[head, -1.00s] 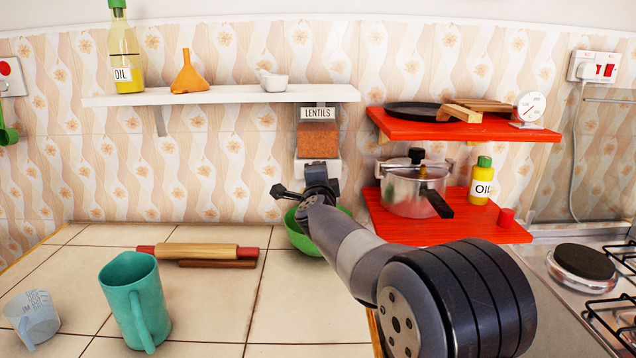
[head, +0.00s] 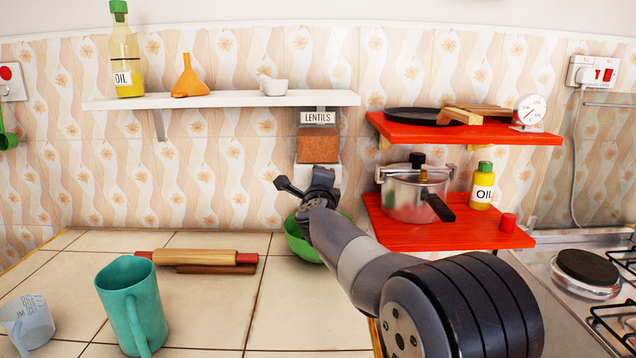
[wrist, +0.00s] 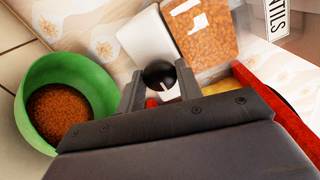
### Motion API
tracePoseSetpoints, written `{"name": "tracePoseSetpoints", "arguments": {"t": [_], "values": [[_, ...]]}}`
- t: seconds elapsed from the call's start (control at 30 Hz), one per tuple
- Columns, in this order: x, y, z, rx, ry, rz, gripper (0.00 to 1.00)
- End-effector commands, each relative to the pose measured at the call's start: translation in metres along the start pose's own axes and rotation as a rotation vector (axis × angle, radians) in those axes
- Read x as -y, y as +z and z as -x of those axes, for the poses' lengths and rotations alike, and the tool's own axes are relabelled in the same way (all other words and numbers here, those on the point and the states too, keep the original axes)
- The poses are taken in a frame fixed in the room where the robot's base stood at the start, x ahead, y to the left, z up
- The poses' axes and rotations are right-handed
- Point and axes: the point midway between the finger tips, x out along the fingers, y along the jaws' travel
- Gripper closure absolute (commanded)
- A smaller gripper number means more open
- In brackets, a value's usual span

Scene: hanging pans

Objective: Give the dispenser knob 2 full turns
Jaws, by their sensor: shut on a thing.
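The lentils dispenser (head: 318,149) hangs on the tiled wall under the white shelf, with a LENTILS label above its window. Its clear window of brown lentils also shows in the wrist view (wrist: 205,40). The dispenser's round black knob (wrist: 158,73) is between my two fingertips in the wrist view. My gripper (wrist: 160,86) is shut on the knob; in the head view my gripper (head: 320,176) covers the dispenser's lower part and hides the knob. A green bowl (wrist: 30,86) with brown lentils in it sits below the dispenser, partly behind my arm in the head view (head: 296,238).
Right of my arm, a red shelf (head: 400,236) holds a pressure cooker (head: 402,200) and an oil bottle (head: 482,186). A rolling pin (head: 195,256) and a teal jug (head: 135,305) are on the counter at left. A stove (head: 588,275) is at far right.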

Motion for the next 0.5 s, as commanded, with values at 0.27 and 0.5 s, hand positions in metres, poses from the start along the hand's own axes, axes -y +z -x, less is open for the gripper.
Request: {"name": "tracePoseSetpoints", "arguments": {"t": [0.27, 0.5], "values": [[-0.0005, 0.0001, -0.0001, 0.000, 0.001, 0.001, 0.56], [-0.0002, 0.0000, 0.0000, 0.000, 0.000, 0.001, 0.45]]}}
